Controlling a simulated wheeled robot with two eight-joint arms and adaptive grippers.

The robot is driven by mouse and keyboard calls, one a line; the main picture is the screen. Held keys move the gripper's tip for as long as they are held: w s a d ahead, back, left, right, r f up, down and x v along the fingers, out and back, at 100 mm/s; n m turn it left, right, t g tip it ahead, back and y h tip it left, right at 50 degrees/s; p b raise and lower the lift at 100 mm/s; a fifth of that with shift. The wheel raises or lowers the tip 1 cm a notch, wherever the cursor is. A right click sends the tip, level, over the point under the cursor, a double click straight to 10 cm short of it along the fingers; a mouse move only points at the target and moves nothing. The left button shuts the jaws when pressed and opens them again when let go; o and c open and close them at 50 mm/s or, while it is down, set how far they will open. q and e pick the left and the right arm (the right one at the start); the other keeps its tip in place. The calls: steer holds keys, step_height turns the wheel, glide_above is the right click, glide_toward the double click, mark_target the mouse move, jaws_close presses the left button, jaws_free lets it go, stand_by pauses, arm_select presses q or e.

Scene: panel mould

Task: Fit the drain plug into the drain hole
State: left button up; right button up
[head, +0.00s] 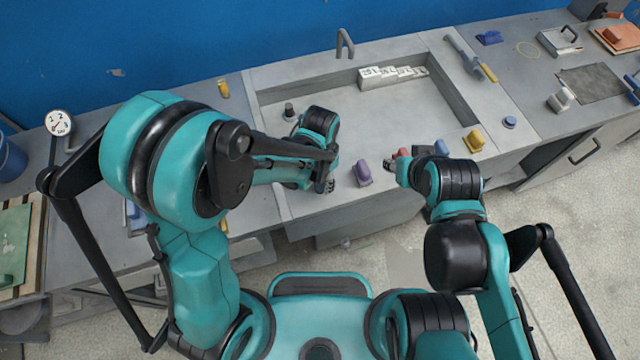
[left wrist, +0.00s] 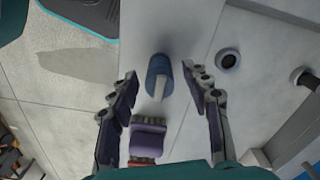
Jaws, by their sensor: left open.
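A blue cylinder with a pale upright tab, which looks like the drain plug (left wrist: 158,82), stands on the grey front ledge in the left wrist view. My left gripper (left wrist: 160,72) is open, with its fingers on either side of the plug in that view; I cannot tell whether they touch it. In the head view my left gripper (head: 327,185) is over the front ledge, and the plug is mostly hidden by it. A dark round hole with a pale rim, apparently the drain hole (left wrist: 228,60), lies to the right of the plug. My right gripper (head: 392,164) is by a red block; its jaws are unclear.
A purple block (head: 362,173) stands on the ledge right of my left gripper, then the red block (head: 403,153) and a yellow block (head: 474,140). White number blocks (head: 388,74) stand at the back of the basin (head: 360,115). The basin's middle is clear.

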arm_select(q)
jaws_close()
steer(key=shift+r, duration=0.15)
